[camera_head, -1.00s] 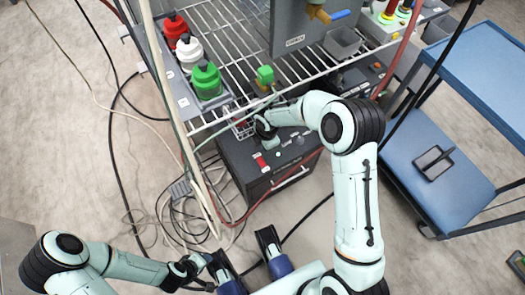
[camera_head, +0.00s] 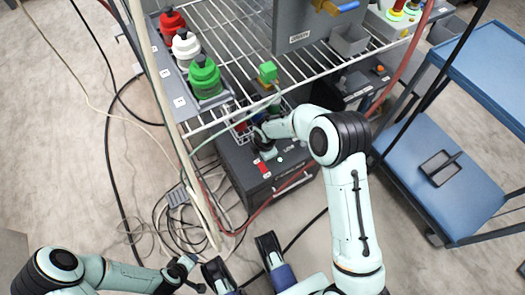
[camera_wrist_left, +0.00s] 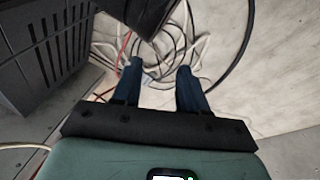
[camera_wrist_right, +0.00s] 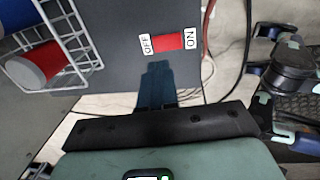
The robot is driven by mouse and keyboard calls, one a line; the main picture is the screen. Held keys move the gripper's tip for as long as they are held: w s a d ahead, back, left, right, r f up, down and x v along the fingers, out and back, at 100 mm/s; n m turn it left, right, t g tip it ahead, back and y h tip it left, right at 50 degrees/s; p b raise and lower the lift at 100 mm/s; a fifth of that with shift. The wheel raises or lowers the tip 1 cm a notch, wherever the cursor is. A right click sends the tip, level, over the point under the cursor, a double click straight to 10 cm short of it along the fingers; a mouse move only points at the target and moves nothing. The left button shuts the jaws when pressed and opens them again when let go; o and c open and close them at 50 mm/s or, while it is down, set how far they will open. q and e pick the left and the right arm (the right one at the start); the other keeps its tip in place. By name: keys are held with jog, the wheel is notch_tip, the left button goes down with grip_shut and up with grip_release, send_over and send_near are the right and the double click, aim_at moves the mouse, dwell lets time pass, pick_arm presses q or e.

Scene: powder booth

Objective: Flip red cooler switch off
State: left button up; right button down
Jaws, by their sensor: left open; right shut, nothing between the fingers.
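The cooler (camera_head: 290,180) is a dark box low under the wire rack. Its red switch (camera_head: 263,167) is on the top face, near the left front. In the right wrist view, the red switch (camera_wrist_right: 168,42) lies between an OFF label (camera_wrist_right: 145,43) on the left and an ON label (camera_wrist_right: 191,39) on the right. I cannot tell which way it is tipped. My right gripper (camera_wrist_right: 157,68) is shut and empty, its tips just short of the switch's OFF side; contact is not clear. My left gripper (camera_wrist_left: 160,68) is open and empty above floor cables, away from the switch.
The wire rack (camera_head: 240,70) stands over the cooler's back. Cables (camera_head: 170,205) lie on the floor at left. A blue cart (camera_head: 450,200) stands at right.

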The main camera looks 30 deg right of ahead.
aim_at(261, 166)
jog(key=f, duration=0.2)
jog(key=f+b, duration=0.1)
jog(key=f, duration=0.3)
jog(key=shift+w+f+b, duration=0.15)
jog(key=shift+w+b, duration=0.15)
jog(key=shift+w, duration=0.05)
jog(key=shift+w+f, duration=0.1)
jog(key=shift+f, duration=0.35)
pick_arm(q)
jog(key=shift+g, duration=0.7)
jog(key=s+f, duration=0.4)
jog(key=shift+a, duration=0.4)
pick_arm(e)
jog(key=shift+w+f+b, duration=0.1)
jog(key=shift+f+b, duration=0.15)
jog(key=shift+b, duration=0.1)
pick_arm(q)
jog(key=shift+s+f, duration=0.3)
jog(key=shift+s, duration=0.1)
jog(key=shift+r, duration=0.15)
pick_arm(e)
jog(key=shift+s, duration=0.25)
